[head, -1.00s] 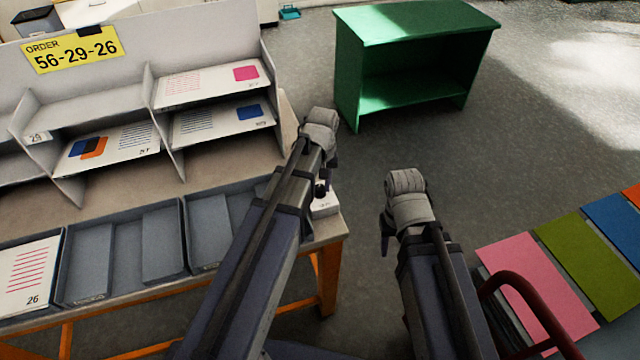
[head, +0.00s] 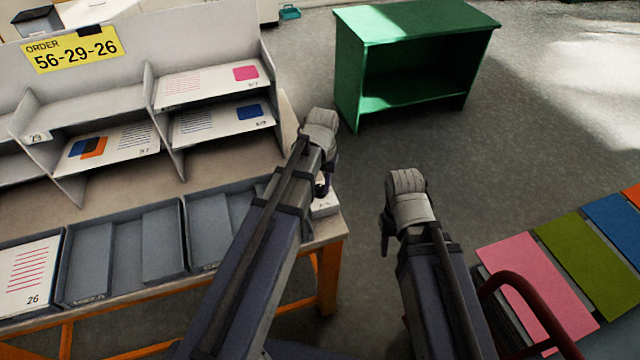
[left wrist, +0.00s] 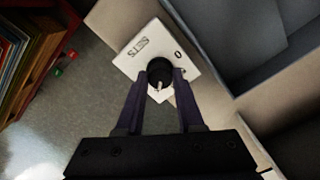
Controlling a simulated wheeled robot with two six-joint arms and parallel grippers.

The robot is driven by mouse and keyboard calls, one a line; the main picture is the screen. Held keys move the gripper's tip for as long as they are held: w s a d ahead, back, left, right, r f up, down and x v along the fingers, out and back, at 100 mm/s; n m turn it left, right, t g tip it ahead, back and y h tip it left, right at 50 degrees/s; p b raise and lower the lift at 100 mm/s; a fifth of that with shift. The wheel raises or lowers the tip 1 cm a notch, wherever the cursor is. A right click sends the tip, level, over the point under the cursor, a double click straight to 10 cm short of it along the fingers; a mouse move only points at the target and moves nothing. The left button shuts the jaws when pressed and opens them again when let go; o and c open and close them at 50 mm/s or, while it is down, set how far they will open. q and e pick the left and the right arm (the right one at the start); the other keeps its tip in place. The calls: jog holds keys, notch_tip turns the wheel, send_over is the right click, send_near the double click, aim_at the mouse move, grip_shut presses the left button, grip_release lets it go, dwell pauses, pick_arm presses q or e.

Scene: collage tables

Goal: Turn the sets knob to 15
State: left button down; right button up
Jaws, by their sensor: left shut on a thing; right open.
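The sets knob (left wrist: 160,71) is a round black knob with a pale mark on its rim, on a white box (left wrist: 135,62) lettered "SETS" with a "0" beside the knob. In the left wrist view my left gripper (left wrist: 163,80) is shut on the knob, a dark finger on each side. The pale mark points down in that view, between the fingers. In the head view my left gripper (head: 322,188) is at the white box (head: 326,206) on the table's right end; my arm partly hides it. My right gripper (head: 385,236) is open and empty over the floor.
Grey trays (head: 122,285) line the table front, one with a printed sheet (head: 28,275). Shelves behind hold printed sheets under a yellow order sign (head: 70,49) reading 56-29-26. A green cabinet (head: 350,75) stands behind; coloured panels (head: 538,287) lie at right. Open floor lies between.

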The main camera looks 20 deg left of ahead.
aim_at(321, 187)
pick_arm(q)
jog(key=c, duration=0.5)
grip_release()
jog(key=shift+r, duration=0.15)
notch_tip(321, 187, up, 8)
jog(key=p, duration=0.8)
jog(key=shift+d+f, duration=0.1)
jog(key=shift+f, duration=0.1)
jog(key=s+d+m, duration=0.1)
jog(key=s+d, duration=0.2)
jog(key=s, duration=0.1)
jog(key=s+d+m, duration=0.1)
jog(key=s+d, duration=0.3)
jog(key=s, duration=0.1)
jog(key=s+d+m, duration=0.1)
jog(key=s+d, duration=0.2)
jog(key=s, duration=0.2)
jog(key=shift+s+d+y, duration=0.15)
jog(key=shift+s+y, duration=0.05)
jog(key=shift+y, duration=0.2)
